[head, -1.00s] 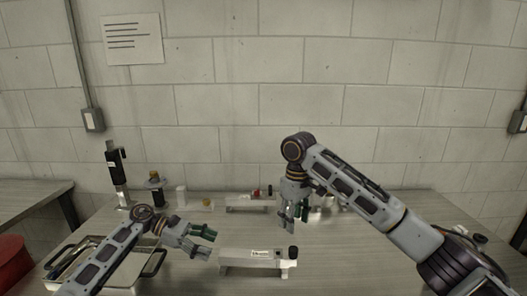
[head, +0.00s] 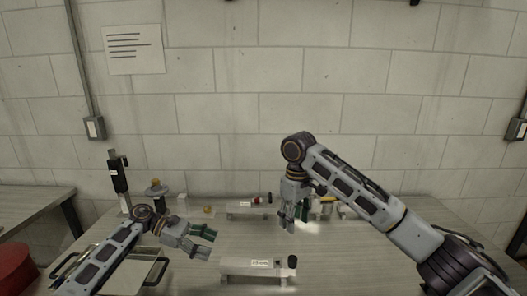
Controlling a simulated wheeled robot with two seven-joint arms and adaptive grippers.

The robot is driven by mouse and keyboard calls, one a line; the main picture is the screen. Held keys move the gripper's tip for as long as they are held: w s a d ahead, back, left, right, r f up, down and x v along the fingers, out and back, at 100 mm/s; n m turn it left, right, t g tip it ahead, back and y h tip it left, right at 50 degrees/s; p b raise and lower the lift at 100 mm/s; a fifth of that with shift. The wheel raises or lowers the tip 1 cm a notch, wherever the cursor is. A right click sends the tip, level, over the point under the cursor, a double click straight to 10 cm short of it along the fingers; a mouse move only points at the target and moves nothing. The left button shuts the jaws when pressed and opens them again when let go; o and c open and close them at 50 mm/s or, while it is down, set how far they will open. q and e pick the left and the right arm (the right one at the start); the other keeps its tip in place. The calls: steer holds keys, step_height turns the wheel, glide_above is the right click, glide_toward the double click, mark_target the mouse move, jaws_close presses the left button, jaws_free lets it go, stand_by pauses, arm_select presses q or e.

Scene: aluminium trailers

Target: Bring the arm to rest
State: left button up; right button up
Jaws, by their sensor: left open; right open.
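My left gripper (head: 210,242) is open and empty above the left middle of the table, left of the front aluminium trailer. My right gripper (head: 292,226) is open, pointing down over the middle of the table, behind the front trailer. No object shows between its fingers. The front aluminium trailer (head: 250,264) is a pale bar with a label and a dark right end. A similar trailer (head: 244,205) lies further back, left of my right gripper. A third item (head: 345,212) at the right is partly hidden by my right arm.
A metal tray (head: 151,270) with dark handles sits at front left, partly behind my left arm. A black upright tool (head: 118,178), a dark knobbed piece (head: 156,190), a white piece (head: 182,202) and a small gold part (head: 208,210) stand at the back left. A wall is behind.

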arm_select(q)
steer(key=shift+r+p, duration=2.05)
steer(key=shift+r, duration=0.4)
arm_select(e)
steer(key=shift+r, duration=2.45)
arm_select(q)
steer(key=shift+r+p, duration=0.5)
steer(key=shift+r, duration=0.05)
arm_select(e)
steer(key=shift+r, duration=0.55)
arm_select(q)
steer(key=shift+f, duration=0.1)
arm_select(e)
steer(key=shift+f, duration=0.1)
